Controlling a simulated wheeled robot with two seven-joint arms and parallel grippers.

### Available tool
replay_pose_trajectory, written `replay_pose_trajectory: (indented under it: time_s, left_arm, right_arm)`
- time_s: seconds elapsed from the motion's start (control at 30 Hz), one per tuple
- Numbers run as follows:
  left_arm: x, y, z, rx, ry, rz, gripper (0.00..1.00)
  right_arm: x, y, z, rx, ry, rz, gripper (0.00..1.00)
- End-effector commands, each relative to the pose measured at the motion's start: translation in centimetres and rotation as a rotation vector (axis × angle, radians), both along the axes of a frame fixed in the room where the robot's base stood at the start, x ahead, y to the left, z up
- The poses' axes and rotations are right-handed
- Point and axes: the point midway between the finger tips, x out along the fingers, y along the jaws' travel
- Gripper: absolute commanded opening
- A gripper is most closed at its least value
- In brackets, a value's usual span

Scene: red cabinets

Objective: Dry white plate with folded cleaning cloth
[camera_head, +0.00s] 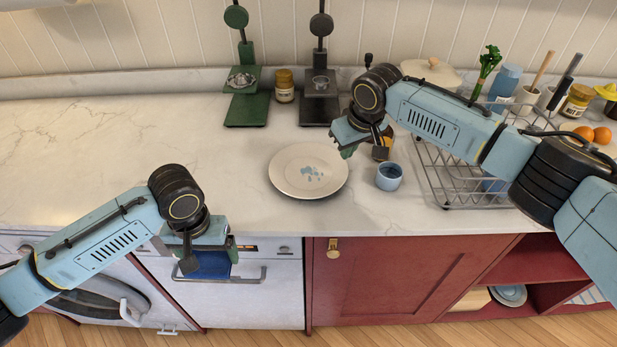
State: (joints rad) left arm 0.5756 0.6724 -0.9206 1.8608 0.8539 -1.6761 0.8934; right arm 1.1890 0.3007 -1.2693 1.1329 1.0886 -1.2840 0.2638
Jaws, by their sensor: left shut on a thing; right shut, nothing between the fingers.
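The white plate (290,178) lies on the marble counter in the middle of the view. My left gripper (207,253) is shut on a dark blue cloth (210,266), in front of the counter's front edge, left of and nearer than the plate. The gripper hides the cloth's upper part. My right gripper (347,150) is shut and empty, just above the plate's back right side and apart from the cloth.
A light blue cup (389,177) stands right of the plate. A wire dish rack (450,180) is farther right under my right arm. A green scale-like stand (246,108), a dark one (319,108) and a jar (285,87) stand behind. The counter's left side is clear.

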Motion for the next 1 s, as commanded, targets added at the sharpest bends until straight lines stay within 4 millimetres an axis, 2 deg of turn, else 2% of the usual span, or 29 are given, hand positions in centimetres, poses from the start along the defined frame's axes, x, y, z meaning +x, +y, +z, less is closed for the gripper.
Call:
replay_pose_trajectory:
  time_s: [0.03,0.2,1.0]
  left_arm:
    - [0.0,0.0,-1.1,0.000,0.000,0.000,0.68]
    - [0.0,0.0,-2.2,0.000,0.000,0.000,0.68]
    - [0.0,0.0,-2.1,0.000,0.000,0.000,0.68]
  right_arm:
    - [0.0,0.0,-0.9,-0.001,-0.001,0.001,0.00]
    - [0.0,0.0,-1.8,-0.001,-0.001,0.001,0.00]
    - [0.0,0.0,-1.8,0.000,0.000,0.001,0.00]
